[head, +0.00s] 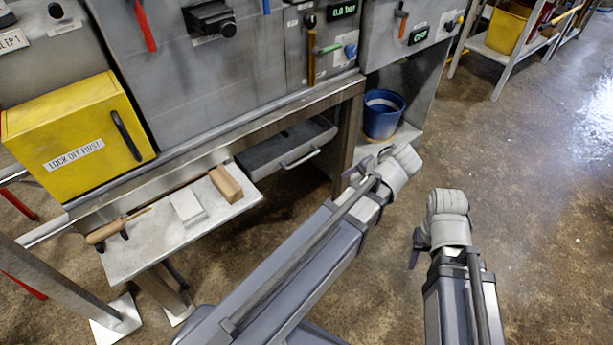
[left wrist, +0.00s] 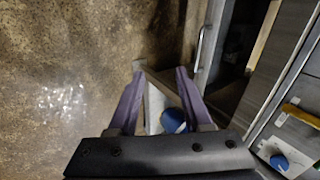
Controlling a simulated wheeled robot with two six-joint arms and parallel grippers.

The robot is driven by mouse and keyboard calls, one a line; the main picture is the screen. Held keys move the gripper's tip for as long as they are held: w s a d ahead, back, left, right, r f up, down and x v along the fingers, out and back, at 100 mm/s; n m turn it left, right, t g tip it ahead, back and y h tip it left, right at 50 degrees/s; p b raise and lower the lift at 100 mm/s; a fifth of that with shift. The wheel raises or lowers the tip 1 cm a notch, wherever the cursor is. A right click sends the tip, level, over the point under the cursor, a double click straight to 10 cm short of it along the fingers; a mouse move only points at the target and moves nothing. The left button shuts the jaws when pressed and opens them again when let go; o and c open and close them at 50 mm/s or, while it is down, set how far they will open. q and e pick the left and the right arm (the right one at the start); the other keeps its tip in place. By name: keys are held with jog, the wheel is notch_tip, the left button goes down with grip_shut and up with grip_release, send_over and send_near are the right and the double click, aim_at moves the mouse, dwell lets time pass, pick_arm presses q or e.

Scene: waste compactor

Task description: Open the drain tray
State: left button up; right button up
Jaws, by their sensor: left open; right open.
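The drain tray (head: 285,148) is a shallow grey tray under the steel ledge of the machine, with a pale bar handle (head: 300,158) on its front. In the left wrist view the tray's handle (left wrist: 199,48) shows at the top, right of the fingers. My left gripper (head: 362,178) is to the right of the handle and apart from it. In the left wrist view its purple fingers (left wrist: 160,72) are open with nothing held. My right gripper (head: 415,245) is over the floor farther right, away from the tray; its fingers are mostly hidden.
A blue bucket (head: 383,114) stands on a low shelf right of the tray, beyond a steel leg. A yellow "LOCK OFF FIRST" box (head: 80,135) is at left. A side shelf (head: 160,250) holds a brush, a white block and a brown block. Open floor lies at right.

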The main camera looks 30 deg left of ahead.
aim_at(307, 159)
pick_arm(q)
jog(key=w+a+f+t+y+b, duration=0.1)
jog(key=w+a+f+y+b, duration=0.3)
jog(key=b, duration=0.9)
jog(key=w+a+f+m+t+y+b, duration=0.1)
jog(key=w+a+f+y+b, duration=0.3)
jog(key=w+a+f+b, duration=0.5)
jog(key=a+f+t+b, duration=0.1)
jog(key=a+f+b, duration=0.2)
jog(key=a+b, duration=0.1)
jog(key=shift+w+f+b, duration=0.15)
jog(key=shift+f+b, duration=0.1)
jog(key=shift+b, duration=0.45)
jog(key=shift+b+x, duration=0.75)
jog(key=shift+x, duration=3.15)
jog(key=shift+r, duration=0.1)
grip_shut()
